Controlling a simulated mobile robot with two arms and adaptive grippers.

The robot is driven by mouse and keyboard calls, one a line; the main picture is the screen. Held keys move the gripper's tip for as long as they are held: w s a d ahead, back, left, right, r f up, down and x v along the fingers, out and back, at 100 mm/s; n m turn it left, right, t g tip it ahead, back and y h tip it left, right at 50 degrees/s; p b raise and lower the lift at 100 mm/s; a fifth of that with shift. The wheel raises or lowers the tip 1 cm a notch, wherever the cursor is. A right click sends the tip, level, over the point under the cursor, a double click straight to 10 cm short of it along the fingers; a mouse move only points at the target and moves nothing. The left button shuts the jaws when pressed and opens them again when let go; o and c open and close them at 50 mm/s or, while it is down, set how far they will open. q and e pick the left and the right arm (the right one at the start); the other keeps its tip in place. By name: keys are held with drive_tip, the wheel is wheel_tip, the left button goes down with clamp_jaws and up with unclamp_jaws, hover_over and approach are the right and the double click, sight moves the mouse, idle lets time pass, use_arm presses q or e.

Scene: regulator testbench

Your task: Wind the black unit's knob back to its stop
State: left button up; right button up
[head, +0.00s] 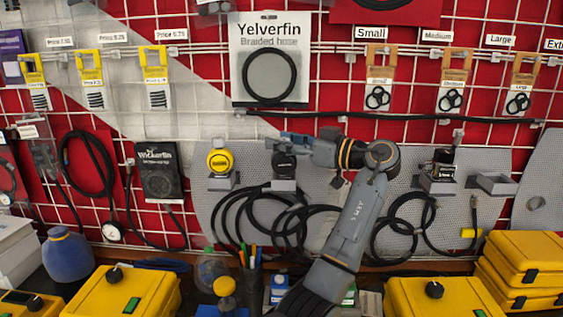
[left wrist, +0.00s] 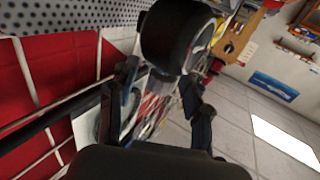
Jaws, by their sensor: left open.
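The black unit (head: 284,163) with its round black knob sits on a small grey bracket on the perforated grey panel, just right of a yellow unit (head: 220,161). My left gripper (head: 290,141) is at the black unit, partly overlapping its top in the head view. In the left wrist view a black cylindrical knob (left wrist: 172,38) shows just beyond the fingertips of my left gripper (left wrist: 162,85). The fingers are apart, with nothing clamped between them. I cannot tell whether a finger touches the knob. My right gripper is not in view.
Another dark unit (head: 441,168) and an empty grey bracket (head: 494,183) are to the right. Black hoses (head: 245,215) hang below the units. Yellow cases (head: 124,293) and a pen holder (head: 252,280) stand along the front. A red wall with white wire grid is behind.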

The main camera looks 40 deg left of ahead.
use_arm(q)
drive_tip(key=shift+r+m+t, duration=0.15)
drive_tip(key=shift+m+t, duration=0.35)
drive_tip(key=shift+t, duration=0.3)
drive_tip(key=m+t+h+p, duration=0.1)
drive_tip(key=m+t+p, duration=0.2)
drive_tip(key=t+p, duration=0.1)
drive_tip(key=m+t+h+p, duration=0.1)
drive_tip(key=m+t+p, duration=0.2)
drive_tip(key=t+p, duration=0.2)
drive_tip(key=m+t+h+p, duration=0.2)
drive_tip(key=m+t+p, duration=0.1)
drive_tip(key=t+p, duration=0.1)
drive_tip(key=shift+s+r+m+t, duration=0.1)
drive_tip(key=shift+r+m+t, duration=0.15)
drive_tip(key=shift+t, duration=0.25)
drive_tip(key=shift+f+m+t+h+p, duration=0.3)
drive_tip(key=shift+m+t+h+p, duration=0.65)
drive_tip(key=shift+m+t+h, duration=0.1)
drive_tip(key=p+v, duration=0.1)
drive_tip(key=v, duration=1.2)
drive_tip(key=shift+d, duration=0.35)
drive_tip(key=shift+s+f, duration=0.1)
drive_tip(key=shift+s, duration=0.05)
